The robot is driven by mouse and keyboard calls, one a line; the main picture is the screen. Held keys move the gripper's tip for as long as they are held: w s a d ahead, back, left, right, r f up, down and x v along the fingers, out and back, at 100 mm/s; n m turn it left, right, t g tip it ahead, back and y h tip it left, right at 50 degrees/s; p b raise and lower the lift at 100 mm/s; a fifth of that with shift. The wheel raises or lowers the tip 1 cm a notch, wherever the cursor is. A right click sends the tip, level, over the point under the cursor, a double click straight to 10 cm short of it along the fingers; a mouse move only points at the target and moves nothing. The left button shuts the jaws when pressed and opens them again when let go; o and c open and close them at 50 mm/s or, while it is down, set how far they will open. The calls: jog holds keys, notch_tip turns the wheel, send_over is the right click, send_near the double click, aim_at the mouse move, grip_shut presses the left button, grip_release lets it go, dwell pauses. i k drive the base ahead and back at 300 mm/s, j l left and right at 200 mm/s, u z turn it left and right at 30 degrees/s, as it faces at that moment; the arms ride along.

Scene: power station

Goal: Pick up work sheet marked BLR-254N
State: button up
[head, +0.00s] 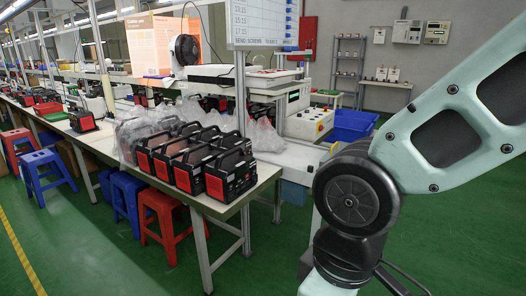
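I cannot make out any sheet with the mark BLR-254N. A large orange printed sheet or panel (155,45) stands upright over the bench at the upper left, its small text unreadable. A white board (263,24) with rows of numbers is mounted on a post at the top middle and is cut off by the frame's top edge. Part of my arm fills the right side of the view. My gripper is not in view.
A workbench (240,197) carries several red and black power units (231,175) and plastic bags. Red (160,215) and blue stools stand beside it on the left. A control box (310,123) and a blue bin (352,124) are behind. Green floor (110,260) is open at lower left.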

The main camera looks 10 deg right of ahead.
aim_at(379, 37)
jog(key=i+l+z, duration=0.95)
jog(key=z, duration=0.2)
jog(key=i+z, duration=0.4)
jog(key=i, duration=8.05)
jog(key=i+l, duration=0.1)
jog(key=i, duration=0.55)
jog(key=i+l+u, duration=0.1)
jog(key=i, duration=0.55)
jog(key=i+l, duration=0.1)
jog(key=i, duration=0.55)
jog(key=i+j+u, duration=0.1)
jog(key=i+u, duration=0.15)
jog(key=i, duration=0.45)
jog(key=i+u, duration=0.25)
jog(key=i, duration=0.4)
jog(key=i+l+u, duration=0.25)
jog(key=i, duration=0.45)
jog(key=i+u, duration=0.15)
jog(key=i, duration=0.45)
